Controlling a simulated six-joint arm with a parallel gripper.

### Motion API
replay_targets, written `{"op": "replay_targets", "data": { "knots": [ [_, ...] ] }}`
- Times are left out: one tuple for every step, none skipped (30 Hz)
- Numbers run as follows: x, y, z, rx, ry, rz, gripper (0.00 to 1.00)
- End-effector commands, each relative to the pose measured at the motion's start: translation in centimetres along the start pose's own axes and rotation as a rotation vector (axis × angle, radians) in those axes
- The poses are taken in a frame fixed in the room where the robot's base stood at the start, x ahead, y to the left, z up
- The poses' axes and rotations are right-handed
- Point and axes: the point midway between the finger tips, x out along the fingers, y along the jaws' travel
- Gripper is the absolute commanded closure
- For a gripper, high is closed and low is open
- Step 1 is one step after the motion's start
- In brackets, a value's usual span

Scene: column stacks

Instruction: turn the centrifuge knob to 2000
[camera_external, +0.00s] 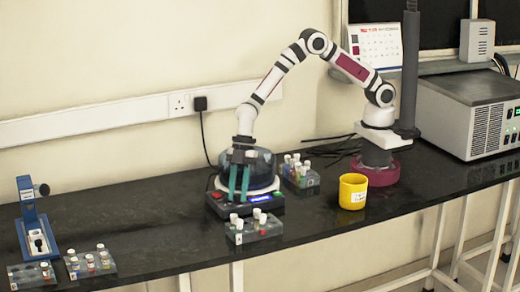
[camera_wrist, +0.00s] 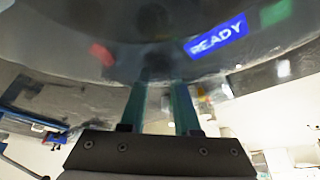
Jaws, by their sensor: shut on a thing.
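The centrifuge (camera_external: 262,168) stands on the black bench, with a dark rounded top and a front panel. Its blue display (camera_wrist: 217,36) reads READY in the wrist view. A red button (camera_wrist: 103,53) and a green patch (camera_wrist: 275,12) show on either side of the panel. My gripper (camera_external: 238,197) points down in front of the centrifuge, its two green fingers at the panel. In the wrist view my gripper (camera_wrist: 159,84) is shut on the knob, a dark blurred shape between and beyond the fingertips. The knob's pointer and any scale marks cannot be read.
A vial rack (camera_external: 253,229) stands just in front of the centrifuge, and another vial rack (camera_external: 301,175) to its right. A yellow cup (camera_external: 353,191) is further right. A blue device (camera_external: 34,220) and more vial racks (camera_external: 90,262) are at the left.

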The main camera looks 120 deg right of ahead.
Motion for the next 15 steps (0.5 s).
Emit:
{"op": "replay_targets", "data": {
  "knots": [
    [-0.01, 0.01, 0.08, -0.003, -0.001, -0.002, 1.00],
    [-0.01, 0.01, 0.08, -0.005, -0.001, -0.003, 1.00],
    [0.00, 0.01, 0.09, -0.007, -0.001, -0.003, 1.00],
    [0.00, 0.01, 0.09, -0.007, -0.001, -0.004, 1.00],
    [0.00, 0.01, 0.09, -0.008, -0.001, -0.004, 1.00],
    [0.00, 0.01, 0.09, -0.008, -0.001, -0.004, 1.00],
    [0.00, 0.01, 0.10, -0.008, -0.002, -0.004, 1.00],
    [0.00, 0.01, 0.10, -0.008, -0.002, -0.004, 1.00],
    [0.00, 0.01, 0.10, -0.008, -0.002, -0.004, 1.00],
    [0.01, 0.01, 0.11, -0.008, -0.002, -0.004, 1.00],
    [0.01, 0.01, 0.11, -0.007, -0.002, -0.004, 1.00],
    [0.01, 0.01, 0.12, -0.007, -0.002, -0.004, 1.00],
    [0.01, 0.01, 0.12, -0.007, -0.002, -0.004, 1.00],
    [0.01, 0.01, 0.12, -0.007, -0.002, -0.004, 0.66],
    [0.01, 0.01, 0.12, -0.007, -0.002, -0.004, 0.59]
  ]
}}
